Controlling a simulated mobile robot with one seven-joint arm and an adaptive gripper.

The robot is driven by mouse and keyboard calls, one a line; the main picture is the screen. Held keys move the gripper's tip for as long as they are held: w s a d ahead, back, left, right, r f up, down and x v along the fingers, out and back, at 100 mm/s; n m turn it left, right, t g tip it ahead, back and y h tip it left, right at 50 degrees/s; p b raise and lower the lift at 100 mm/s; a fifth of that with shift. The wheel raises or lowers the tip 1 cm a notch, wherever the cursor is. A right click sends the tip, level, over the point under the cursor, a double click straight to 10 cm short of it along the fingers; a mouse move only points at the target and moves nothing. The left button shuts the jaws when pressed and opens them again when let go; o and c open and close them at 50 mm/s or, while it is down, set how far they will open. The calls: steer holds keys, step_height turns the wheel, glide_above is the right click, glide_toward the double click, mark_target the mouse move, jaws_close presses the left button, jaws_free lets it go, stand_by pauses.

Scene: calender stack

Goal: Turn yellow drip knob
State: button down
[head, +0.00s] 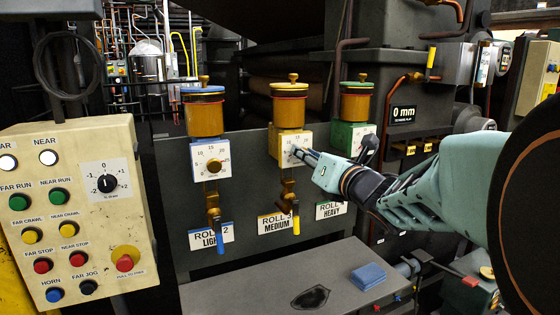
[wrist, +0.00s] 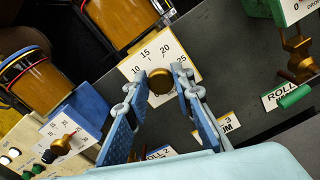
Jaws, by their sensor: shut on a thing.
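The yellow drip oiler (head: 289,105), with an amber glass, a yellow lid and a brass top, is the middle of three on the dark panel. Its white numbered dial plate (head: 293,147) faces me above the ROLL 3 MEDIUM label. The round brass drip knob (wrist: 160,80) sits on that plate in the wrist view. My gripper (head: 302,154) reaches it from the right and is shut on the knob, one fingertip on each side. The fingertips also show in the wrist view (wrist: 162,88). In the head view my gripper covers most of the knob.
A blue-lidded oiler (head: 204,112) stands to the left and a green-lidded one (head: 356,102) close on the right, near my wrist. A cream button box (head: 75,200) is at the left. A grey shelf (head: 255,282) with a blue block (head: 368,275) lies below.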

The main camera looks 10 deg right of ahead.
steer(key=n+p, duration=1.3)
steer(key=n, duration=1.8)
steer(key=shift+a+f+n, duration=0.1)
steer(key=shift+f+n, duration=0.05)
steer(key=shift+n, duration=0.15)
stand_by(0.5)
stand_by(0.4)
steer(key=c, duration=1.7)
jaws_free()
